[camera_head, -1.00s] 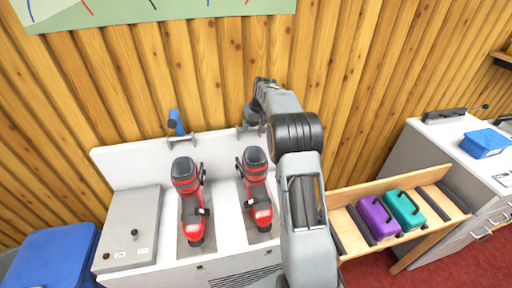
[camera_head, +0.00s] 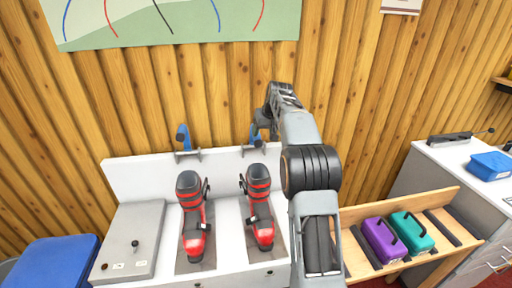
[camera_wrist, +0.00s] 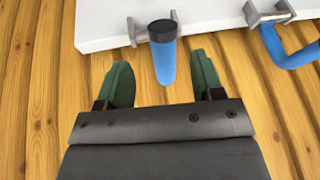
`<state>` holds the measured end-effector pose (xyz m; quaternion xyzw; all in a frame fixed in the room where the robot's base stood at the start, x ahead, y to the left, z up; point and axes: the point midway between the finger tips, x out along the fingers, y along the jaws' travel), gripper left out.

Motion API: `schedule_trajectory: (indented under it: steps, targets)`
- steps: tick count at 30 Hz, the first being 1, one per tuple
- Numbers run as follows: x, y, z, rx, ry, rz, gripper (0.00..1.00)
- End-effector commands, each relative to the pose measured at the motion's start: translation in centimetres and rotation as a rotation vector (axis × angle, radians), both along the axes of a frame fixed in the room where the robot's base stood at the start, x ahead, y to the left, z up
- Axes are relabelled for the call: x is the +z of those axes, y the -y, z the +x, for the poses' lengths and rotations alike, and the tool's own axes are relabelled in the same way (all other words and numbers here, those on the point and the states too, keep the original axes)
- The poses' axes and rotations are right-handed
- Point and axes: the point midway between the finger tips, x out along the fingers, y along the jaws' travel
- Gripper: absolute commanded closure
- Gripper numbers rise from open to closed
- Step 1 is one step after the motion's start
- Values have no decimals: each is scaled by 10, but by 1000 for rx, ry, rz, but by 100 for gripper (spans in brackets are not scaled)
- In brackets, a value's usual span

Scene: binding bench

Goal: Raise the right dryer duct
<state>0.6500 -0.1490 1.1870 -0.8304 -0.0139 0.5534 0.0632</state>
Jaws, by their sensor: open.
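The right dryer duct (camera_head: 254,134) is a blue tube at the top edge of the white dryer's back panel, partly hidden by my gripper (camera_head: 264,122). In the wrist view this duct (camera_wrist: 163,66) has a dark collar and lies between the two green fingers of my gripper (camera_wrist: 161,75). The fingers are apart, with a visible gap on both sides of the tube. The left duct (camera_head: 183,138) is blue and stands up from its bracket; its bent tube also shows at the right of the wrist view (camera_wrist: 272,42).
Two red and black boots (camera_head: 192,215) (camera_head: 259,205) stand on the dryer below the ducts. A grey control box (camera_head: 130,240) is at the left, beside a blue bin (camera_head: 48,262). Purple (camera_head: 382,240) and teal (camera_head: 411,232) cases sit on a wooden bench at the right. The plank wall is close behind.

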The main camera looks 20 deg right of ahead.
Motion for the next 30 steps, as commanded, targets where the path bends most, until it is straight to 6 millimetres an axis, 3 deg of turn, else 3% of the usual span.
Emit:
schedule_trajectory:
  steps: [5,9,20,30]
  targets:
    - [36,3,-15,0,5,-2,39]
    - [51,-18,-35,3,0,-9,39]
    - [70,-61,-93,-1,-2,-34,39]
    - [72,-90,-146,0,-1,-53,39]
